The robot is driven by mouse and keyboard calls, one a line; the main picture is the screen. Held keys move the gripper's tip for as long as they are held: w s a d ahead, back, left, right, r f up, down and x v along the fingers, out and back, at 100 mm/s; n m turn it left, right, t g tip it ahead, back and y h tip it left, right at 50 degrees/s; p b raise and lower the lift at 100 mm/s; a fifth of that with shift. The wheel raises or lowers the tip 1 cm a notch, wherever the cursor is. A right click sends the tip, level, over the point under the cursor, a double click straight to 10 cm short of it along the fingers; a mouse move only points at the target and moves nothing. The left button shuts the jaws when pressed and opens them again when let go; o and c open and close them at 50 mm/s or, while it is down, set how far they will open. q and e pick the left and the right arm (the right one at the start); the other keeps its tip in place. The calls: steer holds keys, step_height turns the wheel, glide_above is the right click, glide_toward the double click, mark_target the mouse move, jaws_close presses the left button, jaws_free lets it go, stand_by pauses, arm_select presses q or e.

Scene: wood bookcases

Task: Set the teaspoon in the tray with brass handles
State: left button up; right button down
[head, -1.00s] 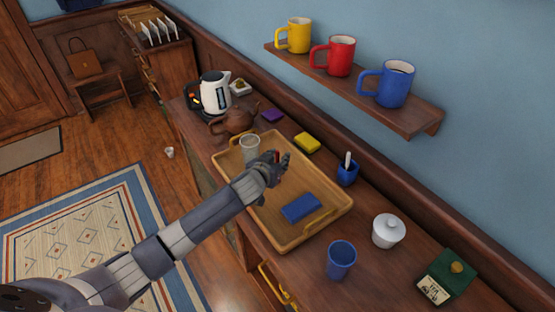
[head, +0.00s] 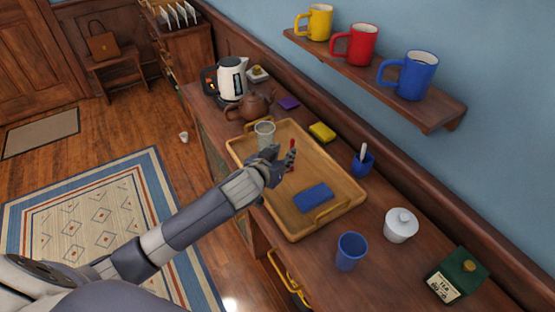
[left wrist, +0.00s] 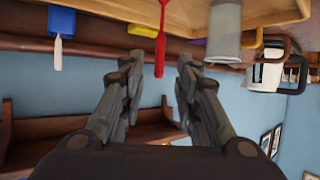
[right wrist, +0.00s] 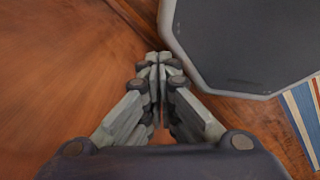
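The wooden tray with brass handles (head: 339,183) lies on the sideboard. A red teaspoon (head: 292,147) stands nearly upright over the tray, just past my left gripper (head: 282,157). In the left wrist view the red teaspoon (left wrist: 160,42) shows in line with the gap between the spread fingers of the left gripper (left wrist: 160,62), and they do not look closed on it. The tray (left wrist: 112,9) is at the top there. I cannot tell whether the spoon touches the tray. My right gripper (right wrist: 158,62) is shut and empty, low over the wood floor.
The tray also holds a grey cup (head: 265,134) and a blue block (head: 313,197). A mug shelf (head: 390,85) juts out above.

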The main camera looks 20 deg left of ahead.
arm_select(q)
steer(key=shift+v, duration=1.6)
steer(key=s+f+g, duration=0.3)
steer(key=s+f, duration=0.1)
steer(key=s, duration=0.6)
steer(key=s+f+m+g, duration=0.1)
steer(key=s+f+g, duration=0.25)
steer(key=s, duration=0.75)
steer(key=s+f+g, duration=0.3)
steer(key=s+f, duration=0.1)
steer(key=s, duration=0.6)
step_height(320, 180, down, 27)
steer(key=s+g, duration=0.1)
steer(key=s, duration=0.1)
steer(key=s+a+f+g+b, duration=0.1)
steer(key=s+a+f, duration=0.2)
steer(key=s+f, duration=1.3)
steer(key=shift+m+y, duration=0.3)
steer(key=shift+m, duration=0.1)
